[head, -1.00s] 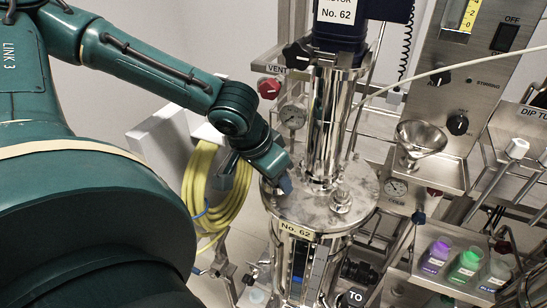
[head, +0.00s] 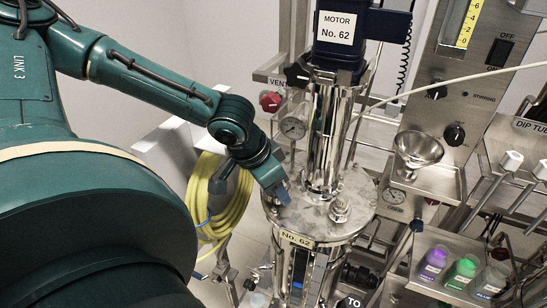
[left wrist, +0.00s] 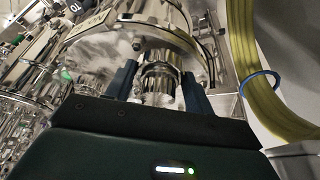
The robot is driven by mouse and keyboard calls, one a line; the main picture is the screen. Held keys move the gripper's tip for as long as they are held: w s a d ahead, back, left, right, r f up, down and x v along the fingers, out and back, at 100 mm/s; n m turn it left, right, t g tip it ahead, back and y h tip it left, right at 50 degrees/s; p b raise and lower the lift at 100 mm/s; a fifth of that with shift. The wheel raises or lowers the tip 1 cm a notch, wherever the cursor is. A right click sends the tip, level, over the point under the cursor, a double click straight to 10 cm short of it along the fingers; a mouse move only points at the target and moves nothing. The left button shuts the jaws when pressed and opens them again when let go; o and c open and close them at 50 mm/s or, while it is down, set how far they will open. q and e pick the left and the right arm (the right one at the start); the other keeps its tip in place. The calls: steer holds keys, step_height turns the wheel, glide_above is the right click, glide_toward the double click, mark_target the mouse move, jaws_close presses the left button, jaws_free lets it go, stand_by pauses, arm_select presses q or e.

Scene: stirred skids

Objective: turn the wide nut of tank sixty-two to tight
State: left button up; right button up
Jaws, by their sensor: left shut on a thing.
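Tank sixty-two (head: 305,225) stands upright with a round steel lid and a "No. 62" label on its front rim. My left gripper (head: 284,192) is at the left side of the lid, pointing down. In the left wrist view, its two blue fingers (left wrist: 162,85) are on either side of a shiny ribbed nut (left wrist: 160,72) and are shut on it. In the head view the gripper hides this nut. How tight the nut is cannot be told. My right gripper is not in view.
A steel column with motor No. 62 (head: 337,27) rises from the lid. Another fitting (head: 340,208) stands on the lid's right side.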

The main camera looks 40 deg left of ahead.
arm_select(q)
steer(key=o, duration=1)
steer(key=shift+r, duration=0.1)
steer(key=shift+s+r+p, duration=0.15)
steer(key=shift+r+p, duration=0.25)
steer(key=shift+r, duration=0.2)
steer(key=p+v, duration=0.3)
steer(key=v, duration=0.8)
steer(key=shift+s+a+r, duration=0.15)
steer(key=shift+s+r, duration=0.15)
steer(key=shift+s, duration=0.05)
